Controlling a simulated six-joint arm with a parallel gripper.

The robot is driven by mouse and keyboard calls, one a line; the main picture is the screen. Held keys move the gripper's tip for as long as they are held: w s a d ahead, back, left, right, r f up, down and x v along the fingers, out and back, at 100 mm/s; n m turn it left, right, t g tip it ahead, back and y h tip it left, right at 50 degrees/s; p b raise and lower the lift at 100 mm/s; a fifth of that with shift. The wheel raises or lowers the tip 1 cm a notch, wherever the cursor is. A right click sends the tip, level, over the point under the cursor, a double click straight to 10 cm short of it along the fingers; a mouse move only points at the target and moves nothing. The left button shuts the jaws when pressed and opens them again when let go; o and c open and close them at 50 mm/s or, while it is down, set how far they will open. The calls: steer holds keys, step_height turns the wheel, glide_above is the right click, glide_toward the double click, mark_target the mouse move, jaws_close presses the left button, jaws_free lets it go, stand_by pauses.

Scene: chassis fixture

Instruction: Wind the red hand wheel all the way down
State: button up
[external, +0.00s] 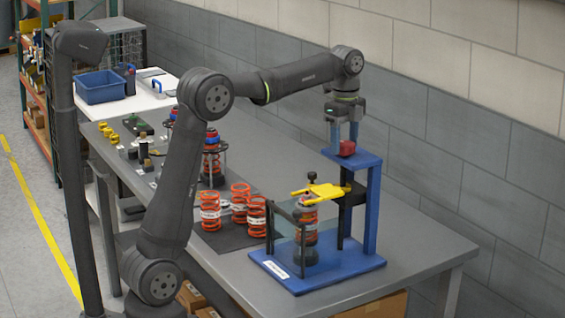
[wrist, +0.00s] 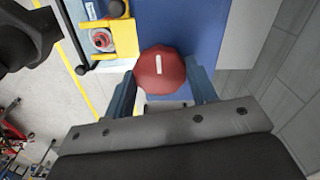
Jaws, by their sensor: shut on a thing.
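The red hand wheel (external: 347,148) sits on top of the blue press frame (external: 371,205). In the wrist view the red wheel (wrist: 160,73) is faceted, with a white mark across its top. My gripper (external: 343,141) points down over it. In the wrist view my gripper's two blue fingers (wrist: 160,85) are on either side of the wheel, shut on it. Below, a yellow fork-like plate (external: 321,192) rests at the top of an orange spring (external: 306,225) on a strut, behind a clear guard. The yellow plate (wrist: 110,38) also shows left of the wheel in the wrist view.
Several orange springs (external: 211,211) stand on a dark mat left of the press. Another caged strut unit (external: 213,160) stands behind them. A blue bin (external: 100,87) is on a white table at the back left. The wall is close behind the press. The bench's front right corner is clear.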

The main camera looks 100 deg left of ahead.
steer(key=shift+m, duration=0.7)
steer(key=m, duration=0.7)
steer(key=shift+m, duration=0.6)
steer(key=m, duration=0.8)
